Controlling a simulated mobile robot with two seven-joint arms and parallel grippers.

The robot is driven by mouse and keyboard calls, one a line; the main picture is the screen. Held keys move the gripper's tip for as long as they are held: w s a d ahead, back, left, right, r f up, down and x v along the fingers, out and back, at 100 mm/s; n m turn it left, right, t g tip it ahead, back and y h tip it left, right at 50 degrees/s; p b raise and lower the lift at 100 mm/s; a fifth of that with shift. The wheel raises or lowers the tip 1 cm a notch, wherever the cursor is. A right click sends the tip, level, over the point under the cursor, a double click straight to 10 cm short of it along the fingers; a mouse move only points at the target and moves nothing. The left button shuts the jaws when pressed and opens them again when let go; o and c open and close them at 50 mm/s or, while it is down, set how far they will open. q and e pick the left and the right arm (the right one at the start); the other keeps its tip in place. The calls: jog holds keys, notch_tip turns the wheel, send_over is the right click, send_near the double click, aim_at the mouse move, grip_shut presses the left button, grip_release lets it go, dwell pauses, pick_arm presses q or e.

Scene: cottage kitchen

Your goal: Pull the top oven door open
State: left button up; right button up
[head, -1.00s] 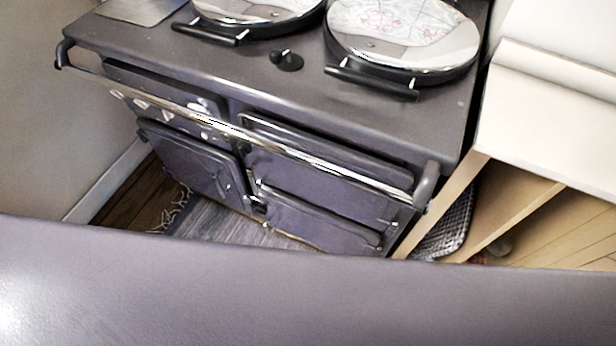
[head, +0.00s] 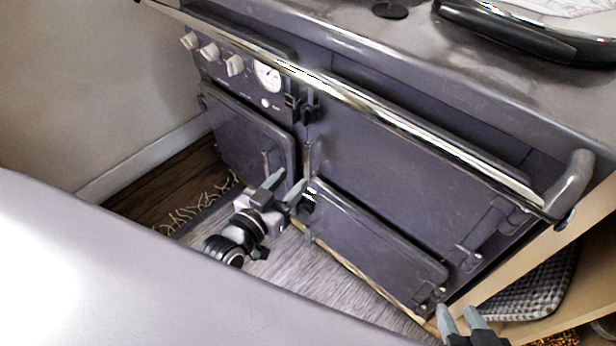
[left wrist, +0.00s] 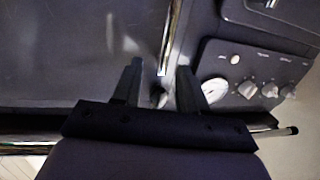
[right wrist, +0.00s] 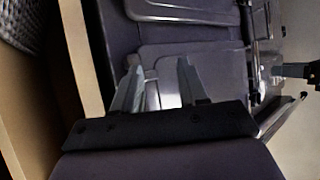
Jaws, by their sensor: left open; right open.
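The top oven door (head: 400,150) is the large dark panel at the upper right of the range front, and it is shut. An upright metal handle (head: 307,155) stands at its left edge. My left gripper (head: 286,183) is open and empty, low and to the left of that handle in the head view. In the left wrist view a chrome bar (left wrist: 169,35) runs between its spread fingertips; I cannot tell the depth gap. My right gripper (head: 463,318) is open and empty at the bottom right, in front of the range's right end.
A chrome rail (head: 400,125) runs across the range front above the doors. The lower oven door (head: 370,240) and left door (head: 245,140) are shut. A wooden shelf unit (head: 540,260) stands close on the right. A grey rug (head: 340,290) covers the floor in front.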

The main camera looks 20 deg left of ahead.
aim_at(305, 161)
pick_arm(q)
jog(key=w+b, duration=0.1)
jog(key=w+f+t+b, duration=0.1)
jog(key=w, duration=0.1)
jog(key=shift+a, duration=0.15)
jog(key=shift+w+d+b, duration=0.15)
jog(key=shift+w+b, duration=0.15)
jog(key=shift+w, duration=0.7)
jog(key=shift+w+d+b, duration=0.2)
jog(key=shift+w+b, duration=0.1)
jog(key=shift+w, duration=0.75)
jog(key=shift+w+d+b, duration=0.15)
jog(key=shift+w+b, duration=0.15)
jog(key=shift+w, duration=0.7)
pick_arm(e)
jog(key=shift+w+a+f+y, duration=0.35)
jog(key=shift+a+f+y, duration=0.05)
jog(key=shift+a+f, duration=0.4)
jog(key=shift+r, duration=0.1)
pick_arm(q)
grip_shut()
